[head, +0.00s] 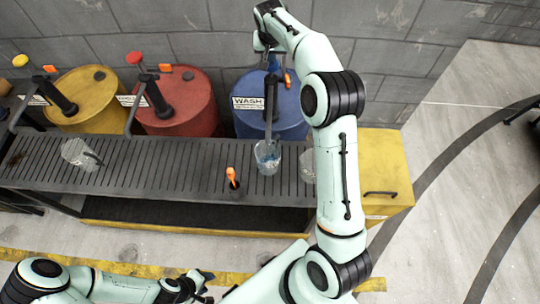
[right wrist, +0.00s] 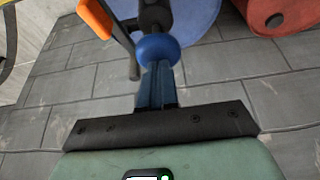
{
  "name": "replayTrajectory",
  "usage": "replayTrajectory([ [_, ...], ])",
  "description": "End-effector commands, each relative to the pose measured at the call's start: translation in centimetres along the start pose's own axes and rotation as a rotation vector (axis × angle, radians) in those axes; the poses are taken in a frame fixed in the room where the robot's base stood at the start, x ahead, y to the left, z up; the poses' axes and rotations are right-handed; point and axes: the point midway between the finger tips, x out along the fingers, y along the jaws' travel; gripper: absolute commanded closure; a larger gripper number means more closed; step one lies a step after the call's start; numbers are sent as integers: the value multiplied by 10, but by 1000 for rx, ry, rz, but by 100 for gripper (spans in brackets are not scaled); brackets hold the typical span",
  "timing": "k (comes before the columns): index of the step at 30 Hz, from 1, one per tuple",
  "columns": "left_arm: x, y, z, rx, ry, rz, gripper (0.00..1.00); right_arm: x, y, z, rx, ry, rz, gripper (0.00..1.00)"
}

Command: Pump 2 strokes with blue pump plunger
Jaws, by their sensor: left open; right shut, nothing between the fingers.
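The blue drum (head: 252,88) labelled WASH stands at the back, its pump spout (head: 269,125) running down over a clear cup (head: 267,157) with bluish contents. My right gripper (head: 264,42) is above this drum; my arm hides part of it. In the right wrist view, the blue plunger knob (right wrist: 158,47) sits on its dark rod right at the tips of my shut, empty right fingers (right wrist: 156,85). Whether they touch it I cannot tell. My left gripper (head: 198,282) is open and empty at the lower edge, away from the drums.
A red drum (head: 185,105) and a yellow drum (head: 88,100) with similar pumps stand to the left. A clear jug (head: 80,153), an orange-topped item (head: 232,178) and another clear vessel (head: 307,165) stand on the slatted bench (head: 150,165). A grey wall is behind.

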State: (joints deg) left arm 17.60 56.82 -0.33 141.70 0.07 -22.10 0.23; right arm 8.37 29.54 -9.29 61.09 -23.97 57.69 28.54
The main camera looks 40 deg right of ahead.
Motion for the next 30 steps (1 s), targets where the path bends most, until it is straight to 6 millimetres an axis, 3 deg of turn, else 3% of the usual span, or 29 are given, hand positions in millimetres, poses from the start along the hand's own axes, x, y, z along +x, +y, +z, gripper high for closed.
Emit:
replayTrajectory([
  [18,-23,15,-19,9,24,8,57,-35,0,-16,1,4,-2,100],
  [30,-22,14,-18,8,23,8,57,-35,0,-15,1,3,-1,100],
])
